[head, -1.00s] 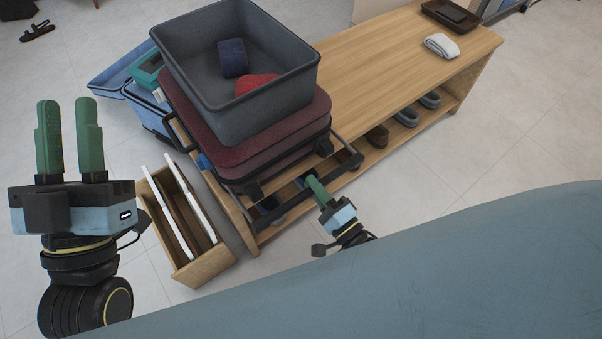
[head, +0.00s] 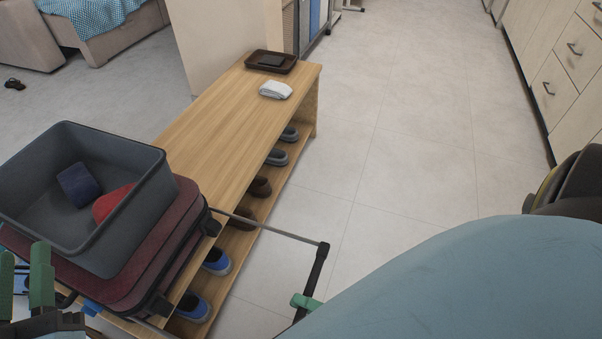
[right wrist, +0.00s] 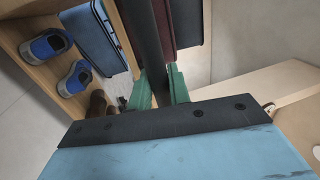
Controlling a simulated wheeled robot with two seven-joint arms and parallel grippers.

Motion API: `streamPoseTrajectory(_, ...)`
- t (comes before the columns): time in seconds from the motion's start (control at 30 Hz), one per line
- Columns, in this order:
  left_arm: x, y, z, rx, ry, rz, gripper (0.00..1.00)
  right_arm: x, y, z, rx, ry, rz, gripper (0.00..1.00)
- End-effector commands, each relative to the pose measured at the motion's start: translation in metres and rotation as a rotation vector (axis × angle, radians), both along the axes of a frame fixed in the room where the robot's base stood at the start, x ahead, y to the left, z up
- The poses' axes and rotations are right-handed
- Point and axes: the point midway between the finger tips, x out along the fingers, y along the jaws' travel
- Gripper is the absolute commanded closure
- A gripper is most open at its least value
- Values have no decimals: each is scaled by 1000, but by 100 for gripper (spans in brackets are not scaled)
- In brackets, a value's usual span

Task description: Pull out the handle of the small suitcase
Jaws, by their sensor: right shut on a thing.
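The small maroon suitcase (head: 178,232) lies flat on the wooden bench at the left, under a grey bin. Its black pull handle (head: 314,273) stands out from the suitcase on thin metal rods, well beyond the bench's front edge. My right gripper (head: 305,303) is at the handle's grip bar, mostly hidden by my body. In the right wrist view, its green fingers (right wrist: 160,88) are shut around the dark bar (right wrist: 146,45). My left gripper (head: 24,280) is at the bottom left, fingers apart and empty, beside the bin and suitcase.
The grey bin (head: 120,168) on the suitcase holds a dark blue cloth and a red cloth. The bench (head: 225,125) carries a folded white cloth (head: 275,90) and a brown tray (head: 270,66). Several shoes sit on its lower shelf. Floor (head: 400,150) right of the bench is clear.

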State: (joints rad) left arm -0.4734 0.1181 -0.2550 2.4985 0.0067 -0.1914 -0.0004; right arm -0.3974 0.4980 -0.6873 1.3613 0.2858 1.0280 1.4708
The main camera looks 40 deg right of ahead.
Motion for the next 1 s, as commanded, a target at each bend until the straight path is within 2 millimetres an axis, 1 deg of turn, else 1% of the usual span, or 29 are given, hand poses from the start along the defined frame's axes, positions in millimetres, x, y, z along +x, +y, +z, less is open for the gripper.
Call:
streamPoseTrajectory(0.03,0,0,0,0,1,0,71,-3,-2,0,-2,-1,3,100)
streamPoseTrajectory(0.3,0,0,0,1,1,1,71,-5,-3,0,-2,0,0,100)
streamPoseTrajectory(0.33,0,0,0,1,1,1,71,-5,-4,0,-2,0,0,78)
streamPoseTrajectory(0.4,0,0,0,1,1,1,71,-5,-3,0,-2,0,0,68)
streamPoseTrajectory(0.47,0,0,0,1,1,1,71,-4,-3,0,-2,0,0,62)
streamPoseTrajectory(0.9,0,0,0,-1,-1,1,71,-3,-2,0,-1,0,-1,62)
streamPoseTrajectory(1.0,0,0,0,0,1,1,71,-5,-4,-1,-2,1,-1,62)
